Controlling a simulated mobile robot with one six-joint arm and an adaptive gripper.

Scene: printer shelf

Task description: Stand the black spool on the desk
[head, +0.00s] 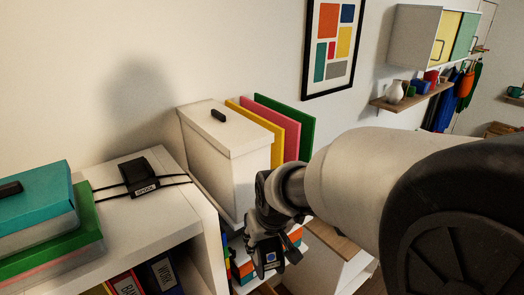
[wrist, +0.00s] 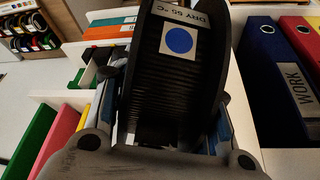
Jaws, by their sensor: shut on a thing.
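The black spool (wrist: 180,75) fills the middle of the wrist view, with a white label and a blue dot on its side. My gripper (wrist: 172,140) is shut on it, with a finger at each side. In the head view my gripper (head: 268,240) hangs in front of the shelf's right end, and the spool (head: 262,262) shows below it, partly hidden by the fingers. I cannot tell for sure which surface is the desk; a wooden top (head: 333,240) shows low behind my gripper.
A white shelf top (head: 145,222) at left bears a black stand marked SPOOL (head: 138,176) and stacked teal and green boxes (head: 35,205). A white lidded box (head: 225,150) and upright coloured boards (head: 285,125) stand close behind my gripper. Binders (wrist: 272,75) are at right in the wrist view.

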